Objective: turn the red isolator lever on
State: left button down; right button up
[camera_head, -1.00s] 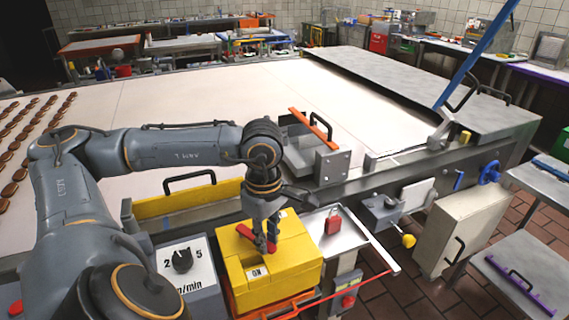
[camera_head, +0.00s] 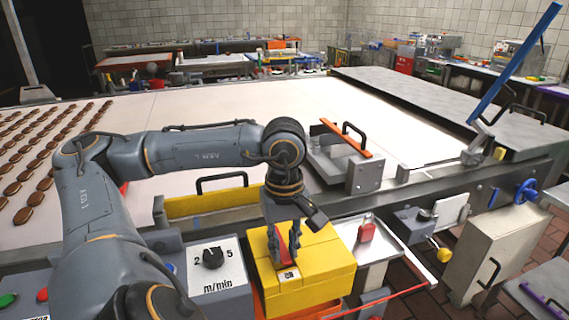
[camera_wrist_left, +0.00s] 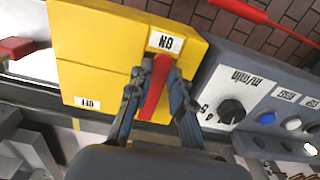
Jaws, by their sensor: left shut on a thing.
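The red isolator lever (camera_wrist_left: 155,88) is on the yellow isolator box (camera_head: 318,262). In the left wrist view it stands between the two fingers of my left gripper (camera_wrist_left: 156,98), which is shut on it. The lever's end points at the ON label (camera_wrist_left: 165,42); the OFF label (camera_wrist_left: 88,102) is off to the side. In the head view my left gripper (camera_head: 284,248) reaches down onto the box and partly hides the lever (camera_head: 273,245). The ON label shows just below the fingers. My right gripper is not in view.
A grey panel with a speed dial (camera_head: 213,257) stands left of the box. A red padlock (camera_head: 366,230) is on a metal tray (camera_head: 392,236) to the right. The wide pale conveyor (camera_head: 240,110) lies behind, with rows of brown biscuits (camera_head: 50,155).

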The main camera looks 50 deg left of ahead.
aim_at(285, 255)
pick_arm(q)
jog(key=c, duration=1.2)
grip_release()
jog(key=shift+a, duration=0.1)
notch_tip(285, 255, up, 5)
jog(key=shift+f, duration=0.1)
jog(key=shift+r, duration=1.35)
